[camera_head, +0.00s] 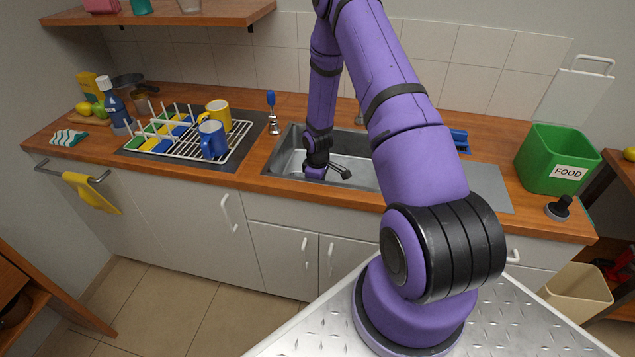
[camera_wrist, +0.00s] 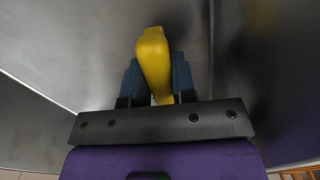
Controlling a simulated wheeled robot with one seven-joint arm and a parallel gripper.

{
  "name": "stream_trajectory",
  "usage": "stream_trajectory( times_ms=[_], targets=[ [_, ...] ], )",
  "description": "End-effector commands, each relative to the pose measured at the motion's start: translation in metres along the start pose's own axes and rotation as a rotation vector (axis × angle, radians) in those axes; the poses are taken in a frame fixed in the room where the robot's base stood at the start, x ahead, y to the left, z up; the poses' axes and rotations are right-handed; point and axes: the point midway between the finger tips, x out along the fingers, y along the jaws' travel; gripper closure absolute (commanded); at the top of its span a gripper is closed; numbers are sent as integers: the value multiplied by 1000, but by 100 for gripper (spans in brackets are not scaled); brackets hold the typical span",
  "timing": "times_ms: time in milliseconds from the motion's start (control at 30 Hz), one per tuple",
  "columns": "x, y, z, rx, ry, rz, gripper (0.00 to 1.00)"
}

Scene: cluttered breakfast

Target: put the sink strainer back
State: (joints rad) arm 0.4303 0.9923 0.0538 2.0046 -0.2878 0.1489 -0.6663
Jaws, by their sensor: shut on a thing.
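My gripper (camera_wrist: 158,92) is down inside the steel sink (camera_head: 285,152). In the wrist view its two bluish fingers are shut on a yellow object (camera_wrist: 153,58) with a rounded end, which sticks out beyond the fingertips. I cannot tell whether this is the sink strainer. In the head view my purple arm covers part of the sink, and the fingers and the yellow object are hidden. The sink drain is not clearly visible in either view.
A dish rack (camera_head: 235,140) with mugs stands left of the sink. A blue-handled brush (camera_head: 271,98) is near its back left corner. At right are a green FOOD bin (camera_head: 540,165) and a black-knobbed item (camera_head: 559,207). The steel sink walls (camera_wrist: 270,70) are close around my gripper.

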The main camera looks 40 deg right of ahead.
Motion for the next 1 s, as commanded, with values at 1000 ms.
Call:
stream_trajectory(
  times_ms=[1000],
  targets=[
    [12, 0, 0, 1, 0, 0, 100]
  ],
)
